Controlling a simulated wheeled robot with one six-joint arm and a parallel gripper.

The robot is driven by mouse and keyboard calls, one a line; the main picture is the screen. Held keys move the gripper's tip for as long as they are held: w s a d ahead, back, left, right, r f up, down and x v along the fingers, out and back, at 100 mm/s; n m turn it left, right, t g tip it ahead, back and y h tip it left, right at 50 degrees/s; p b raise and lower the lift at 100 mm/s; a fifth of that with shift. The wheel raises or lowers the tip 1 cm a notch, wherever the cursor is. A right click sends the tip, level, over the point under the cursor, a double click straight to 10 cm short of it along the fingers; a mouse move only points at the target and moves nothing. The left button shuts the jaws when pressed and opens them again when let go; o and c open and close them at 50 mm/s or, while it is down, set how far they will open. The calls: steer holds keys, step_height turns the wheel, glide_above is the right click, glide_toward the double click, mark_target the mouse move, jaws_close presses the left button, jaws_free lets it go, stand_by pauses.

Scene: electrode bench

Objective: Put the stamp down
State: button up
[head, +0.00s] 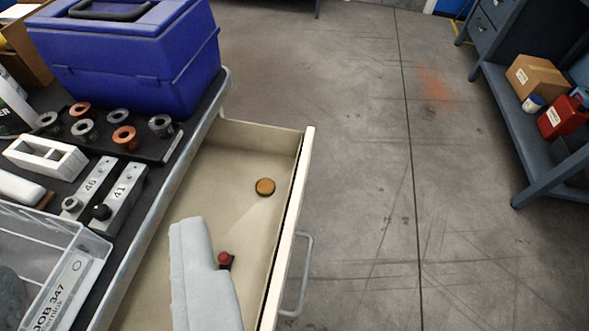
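A small item with a red knob and a dark base (224,260), possibly the stamp, is in the open drawer (245,150). The piece runs down out of the picture. No fingers of my gripper can be made out, so I cannot see whether it holds anything. A round brass-coloured disc (265,187) is farther back in the drawer.
The bench at left carries a blue toolbox (130,55), a dark rack (170,148) of metal rings, blocks marked 46 and 41 (121,195), and a clear bin (85,265). The drawer handle (302,275) juts right. Open floor lies beyond; a shelf (500,100) stands far right.

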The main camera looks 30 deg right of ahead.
steer(key=s+r+n+t, duration=0.1)
steer(key=s+r+t, duration=0.3)
steer(key=s+r, duration=0.3)
steer(key=s, duration=0.3)
steer(key=shift+s+r+n, duration=0.15)
steer(key=shift+s+n, duration=0.05)
steer(key=shift+n, duration=0.2)
